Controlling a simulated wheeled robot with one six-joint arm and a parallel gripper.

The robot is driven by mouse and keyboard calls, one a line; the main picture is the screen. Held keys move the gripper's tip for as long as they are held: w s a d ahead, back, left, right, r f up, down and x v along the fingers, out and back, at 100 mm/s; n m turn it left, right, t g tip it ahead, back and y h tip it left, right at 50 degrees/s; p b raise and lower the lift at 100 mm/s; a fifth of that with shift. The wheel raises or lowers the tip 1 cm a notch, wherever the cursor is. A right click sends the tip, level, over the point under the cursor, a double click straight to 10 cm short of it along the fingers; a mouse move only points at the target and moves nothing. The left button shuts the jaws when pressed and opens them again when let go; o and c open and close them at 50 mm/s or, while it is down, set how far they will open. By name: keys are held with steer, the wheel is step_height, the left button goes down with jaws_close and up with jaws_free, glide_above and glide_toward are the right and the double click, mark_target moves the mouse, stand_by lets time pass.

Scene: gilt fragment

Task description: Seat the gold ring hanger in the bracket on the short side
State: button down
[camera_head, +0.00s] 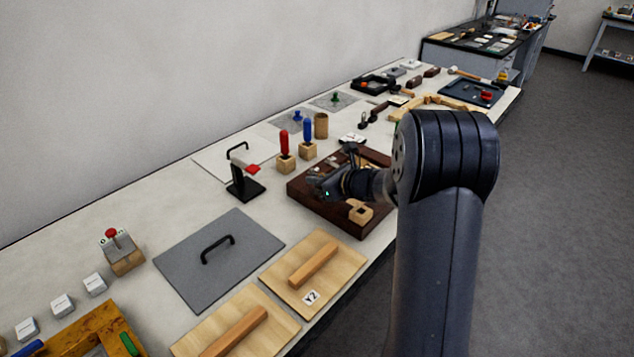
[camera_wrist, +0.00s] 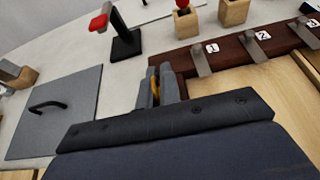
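My gripper (camera_wrist: 157,82) shows in the wrist view with its two grey fingers close together. A narrow gold piece (camera_wrist: 154,88), which looks like the gold ring hanger, sits between them; most of it is hidden by the fingers. In the head view my gripper (camera_head: 322,187) is over the left part of a dark brown frame (camera_head: 328,212). In the wrist view the frame's brown side (camera_wrist: 228,52) carries several metal brackets, among them a left one (camera_wrist: 200,62) and a middle one (camera_wrist: 252,47), each beside a white number label. The gold piece is apart from these brackets, to their left.
A black stand with a red clip (camera_head: 243,180) and wooden blocks with red (camera_head: 285,150) and blue (camera_head: 308,140) handles stand behind the frame. A grey plate with a black handle (camera_head: 218,258) lies left. A small wooden block (camera_head: 360,211) sits at the frame's near corner.

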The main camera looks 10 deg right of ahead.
steer(key=shift+f, duration=0.25)
steer(key=shift+f, duration=0.2)
steer(key=c, duration=1.6)
jaws_free()
steer(key=shift+r, duration=0.15)
steer(key=shift+r, duration=0.25)
steer(key=v, duration=1.2)
steer(key=shift+f, duration=0.25)
